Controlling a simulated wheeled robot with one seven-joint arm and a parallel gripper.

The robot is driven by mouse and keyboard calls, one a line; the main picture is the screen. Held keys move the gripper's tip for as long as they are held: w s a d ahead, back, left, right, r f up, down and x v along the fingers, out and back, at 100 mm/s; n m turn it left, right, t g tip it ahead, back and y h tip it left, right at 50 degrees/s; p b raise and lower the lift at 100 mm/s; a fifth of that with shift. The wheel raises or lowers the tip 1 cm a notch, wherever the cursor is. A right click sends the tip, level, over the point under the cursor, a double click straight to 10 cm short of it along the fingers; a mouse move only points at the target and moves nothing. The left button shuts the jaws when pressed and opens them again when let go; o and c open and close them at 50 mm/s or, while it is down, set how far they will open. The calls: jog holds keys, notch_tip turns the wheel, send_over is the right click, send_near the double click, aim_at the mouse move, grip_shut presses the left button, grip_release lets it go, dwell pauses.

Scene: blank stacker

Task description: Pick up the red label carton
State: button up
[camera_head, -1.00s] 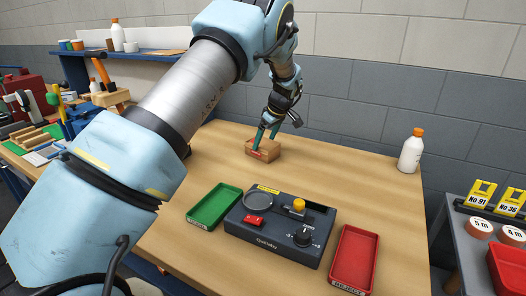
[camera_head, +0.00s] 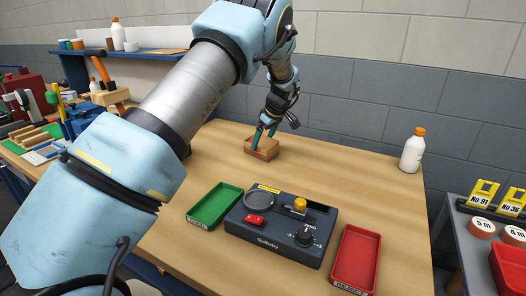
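A small brown carton (camera_head: 262,151) stands at the far side of the wooden table, left of its middle. A hint of red shows on its near face, but it is too small to read as a label. My gripper (camera_head: 263,142) points down at the carton, with its green fingers at the top of it. One finger overlaps the carton's near side in the picture. The gap between the fingers and any contact are too small to make out, so I cannot tell if it is shut on the carton.
A dark control box (camera_head: 281,226) with knobs stands at the near middle, between a green tray (camera_head: 214,206) and a red tray (camera_head: 356,258). A white bottle (camera_head: 411,155) with an orange cap stands at the right. The table (camera_head: 345,180) between is clear.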

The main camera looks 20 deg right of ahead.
jog(key=shift+s+a+f, duration=0.1)
jog(key=shift+s+f, duration=0.2)
jog(key=shift+f, duration=0.25)
jog(key=shift+s+a+f, duration=0.1)
jog(key=shift+s+f, duration=0.15)
jog(key=shift+f, duration=0.25)
jog(key=c, duration=0.5)
jog(key=shift+d+f, duration=0.1)
jog(key=shift+c, duration=0.2)
jog(key=shift+w+d+f, duration=0.15)
jog(key=shift+w+f, duration=0.1)
jog(key=shift+r, duration=0.15)
jog(key=shift+w+r, duration=0.1)
jog(key=shift+r, duration=0.15)
